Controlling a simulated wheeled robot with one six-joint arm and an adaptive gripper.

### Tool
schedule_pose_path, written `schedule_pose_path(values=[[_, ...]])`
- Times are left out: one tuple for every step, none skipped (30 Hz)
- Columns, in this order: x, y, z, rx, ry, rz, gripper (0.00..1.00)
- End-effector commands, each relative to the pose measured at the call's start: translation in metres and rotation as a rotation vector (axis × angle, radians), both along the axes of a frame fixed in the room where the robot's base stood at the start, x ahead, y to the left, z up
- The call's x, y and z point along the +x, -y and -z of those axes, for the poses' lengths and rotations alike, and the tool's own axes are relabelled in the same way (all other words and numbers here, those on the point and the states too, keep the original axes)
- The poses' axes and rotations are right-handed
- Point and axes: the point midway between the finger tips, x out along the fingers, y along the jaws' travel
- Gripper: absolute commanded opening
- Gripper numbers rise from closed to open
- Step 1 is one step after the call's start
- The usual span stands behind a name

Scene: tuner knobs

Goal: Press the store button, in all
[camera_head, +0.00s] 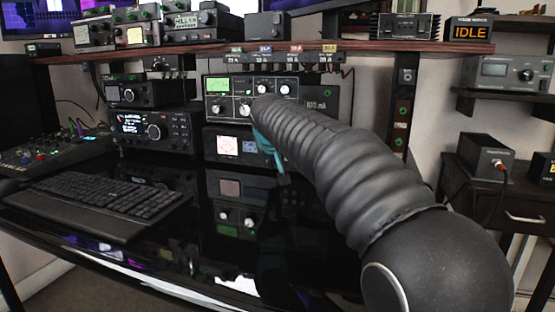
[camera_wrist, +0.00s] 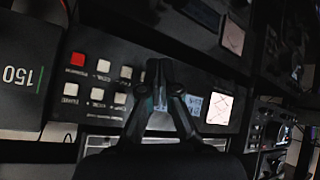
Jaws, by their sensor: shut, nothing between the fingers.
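The tuner's front panel (camera_wrist: 140,68) fills the middle of the wrist view, turned in the picture. It has one red button (camera_wrist: 78,59) and several white buttons (camera_wrist: 103,66) in two rows. The small labels are too blurred and turned to tell which is the store button. My gripper (camera_wrist: 157,66) is shut and empty, in front of the panel between the white buttons and the blue display (camera_wrist: 193,104). I cannot tell if the tips touch the panel. In the head view the tuner (camera_head: 225,132) shows its meter and display; my arm hides its buttons.
A radio with a green screen (camera_head: 217,85) sits directly above the tuner. Other radios (camera_head: 155,130) stand at its left. A keyboard (camera_head: 97,203) lies on the glossy black desk (camera_head: 175,240). A shelf (camera_head: 180,49) runs overhead. An orange IDLE sign (camera_head: 470,32) is at upper right.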

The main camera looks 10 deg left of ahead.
Motion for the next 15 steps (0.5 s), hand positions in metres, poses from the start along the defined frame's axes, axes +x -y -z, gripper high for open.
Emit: schedule_pose_path(values=[[0.0,0.0,0.0,0.0,0.0,0.0,0.0],[0.0001,0.0,-0.0001,0.0,0.0,0.0,0.0],[0.0003,0.0,-0.0002,0.0,0.0,0.0,0.0],[0.0007,0.0002,-0.0004,0.0,0.0,0.0,0.0],[0.0012,0.0002,-0.0005,0.0,0.0,0.0,0.0],[0.0022,0.0004,-0.0008,0.0,-0.001,0.0,0.0],[0.0032,0.0006,-0.0011,0.0,-0.001,0.0,0.0],[0.0041,0.0008,-0.0011,0.0,-0.001,0.0,0.0],[0.0055,0.0011,-0.0012,-0.001,-0.002,0.0,0.0],[0.0065,0.0013,-0.0012,-0.001,-0.001,0.001,0.0],[0.0073,0.0015,-0.0011,-0.001,-0.001,0.001,0.0],[0.0082,0.0017,-0.0009,-0.001,-0.001,0.001,0.0],[0.0085,0.0016,-0.0006,0.0,-0.001,0.0,0.0],[0.0087,0.0016,-0.0004,0.0,-0.001,0.0,0.0],[0.0087,0.0016,-0.0001,0.0,-0.001,0.0,0.0]])
